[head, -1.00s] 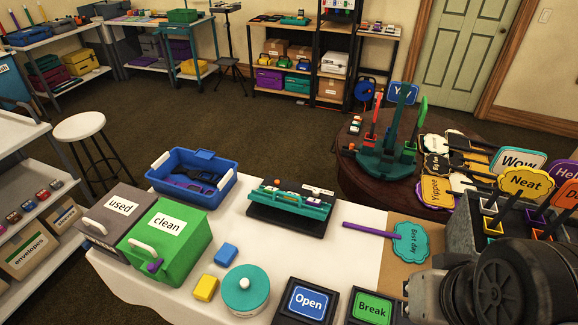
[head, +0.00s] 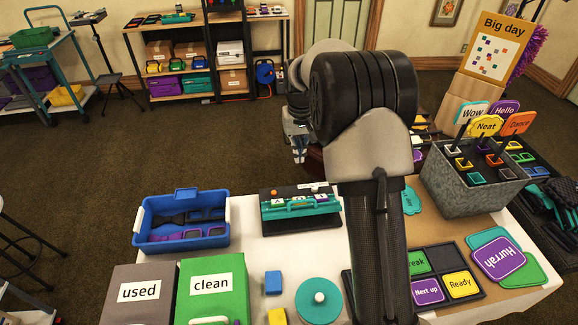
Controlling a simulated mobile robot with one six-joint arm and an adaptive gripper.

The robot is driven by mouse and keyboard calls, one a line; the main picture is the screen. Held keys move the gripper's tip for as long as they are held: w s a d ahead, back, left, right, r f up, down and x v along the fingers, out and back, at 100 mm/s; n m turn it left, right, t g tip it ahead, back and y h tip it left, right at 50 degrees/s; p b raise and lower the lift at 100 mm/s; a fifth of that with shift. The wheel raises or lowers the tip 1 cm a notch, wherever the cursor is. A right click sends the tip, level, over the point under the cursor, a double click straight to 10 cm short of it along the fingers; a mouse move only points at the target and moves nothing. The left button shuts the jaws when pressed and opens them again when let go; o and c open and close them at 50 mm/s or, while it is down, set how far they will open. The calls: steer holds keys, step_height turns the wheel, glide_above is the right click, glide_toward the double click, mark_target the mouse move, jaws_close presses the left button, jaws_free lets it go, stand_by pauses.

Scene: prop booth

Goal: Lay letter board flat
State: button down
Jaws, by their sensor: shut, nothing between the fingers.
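A teal board with a row of letter tiles (head: 316,205) sits on a black base on the white-covered table, leaning back rather than lying flat. My gripper (head: 299,158) is beyond the board, up and toward the back of the table, pointing down. Its fingers look shut and empty, apart from the board. My arm hides part of the table's middle and most of the round brown table behind.
A blue crate (head: 226,225), a green "clean" box (head: 212,270) and a grey "used" box (head: 138,292) stand to the left. A teal round tin (head: 335,302) is in front. A metal bin of signs (head: 464,192) and a "Big day" board (head: 494,48) stand right.

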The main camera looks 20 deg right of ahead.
step_height(320, 180, down, 4)
steer(key=w+d, duration=0.2)
steer(key=b, duration=0.4)
glide_above(301, 205)
steer(key=w, duration=0.2)
steer(key=f, duration=1.2)
steer(key=shift+d, duration=0.3)
steer(key=shift+s+f, duration=0.25)
steer(key=shift+f, duration=0.05)
steer(key=shift+s+a+f, duration=0.2)
steer(key=shift+s+a, duration=0.05)
steer(key=shift+s, duration=0.5)
